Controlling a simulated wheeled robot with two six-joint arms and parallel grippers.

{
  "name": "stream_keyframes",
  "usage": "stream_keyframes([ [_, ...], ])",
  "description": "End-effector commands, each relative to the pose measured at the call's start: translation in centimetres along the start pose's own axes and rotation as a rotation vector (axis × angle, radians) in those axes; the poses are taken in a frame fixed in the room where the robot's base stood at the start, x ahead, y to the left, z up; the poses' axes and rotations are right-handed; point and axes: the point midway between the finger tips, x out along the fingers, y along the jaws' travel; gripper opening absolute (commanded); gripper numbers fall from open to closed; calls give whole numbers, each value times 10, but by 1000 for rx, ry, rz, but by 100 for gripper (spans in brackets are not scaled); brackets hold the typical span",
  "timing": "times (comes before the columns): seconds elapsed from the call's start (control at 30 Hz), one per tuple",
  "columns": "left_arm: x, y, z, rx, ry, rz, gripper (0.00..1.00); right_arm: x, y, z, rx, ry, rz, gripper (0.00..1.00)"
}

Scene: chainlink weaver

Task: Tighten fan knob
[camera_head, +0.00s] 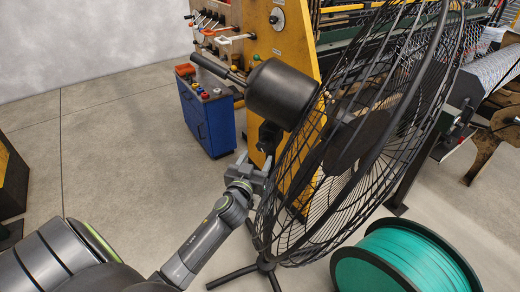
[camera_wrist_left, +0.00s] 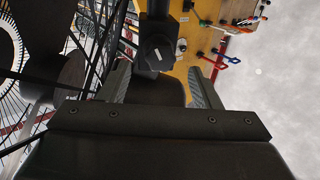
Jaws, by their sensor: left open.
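The black pedestal fan has a wire cage (camera_head: 350,150), a motor housing (camera_head: 282,93) and a dark tilt bracket (camera_head: 269,136) under the housing. My left gripper (camera_head: 256,166) is open just below the bracket, left of the cage. In the left wrist view, the open jaws (camera_wrist_left: 160,82) have a dark block-like part with a small pale mark, likely the fan knob (camera_wrist_left: 155,52), ahead between the fingertips. Both fingers appear apart from it. In the head view I cannot tell the knob from the bracket. My right gripper is not in view.
A teal spool (camera_head: 400,262) stands at the lower right. A blue cabinet (camera_head: 208,122) and a yellow machine frame (camera_head: 285,40) stand behind the fan. The fan's foot (camera_head: 262,268) spreads on the floor.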

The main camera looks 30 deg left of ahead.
Motion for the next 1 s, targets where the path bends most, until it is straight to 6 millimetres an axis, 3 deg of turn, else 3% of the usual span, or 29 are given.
stream_keyframes([
  [0.1,19,0,-2,1,0,0,58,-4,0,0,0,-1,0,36],
  [0.3,37,0,-1,0,1,0,58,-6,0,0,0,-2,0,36],
  [0.7,42,0,0,0,0,0,58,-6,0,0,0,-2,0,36],
  [1.0,42,0,0,0,0,0,18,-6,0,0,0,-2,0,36],
])
